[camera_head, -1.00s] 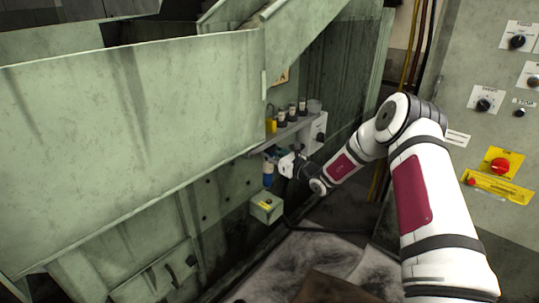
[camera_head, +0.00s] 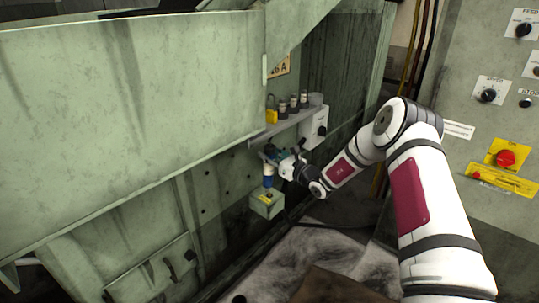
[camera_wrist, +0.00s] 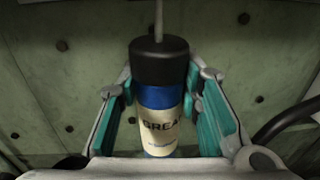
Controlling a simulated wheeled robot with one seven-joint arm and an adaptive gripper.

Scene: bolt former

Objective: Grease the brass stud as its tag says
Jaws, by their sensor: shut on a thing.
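My gripper (camera_head: 276,161) is shut on a grease bottle (camera_head: 268,176), which stands about upright between the fingers. In the wrist view the bottle (camera_wrist: 159,105) has a black top, a blue body and a cream label with "GREA" readable; a thin grey rod rises from its top. The teal-padded fingers (camera_wrist: 160,100) are on both sides of it. Just below the bottle in the head view is a small pale green box (camera_head: 266,205) with a yellow mark on the wall. I cannot make out the brass stud or its tag.
A control panel with a red button (camera_head: 505,158) is at right.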

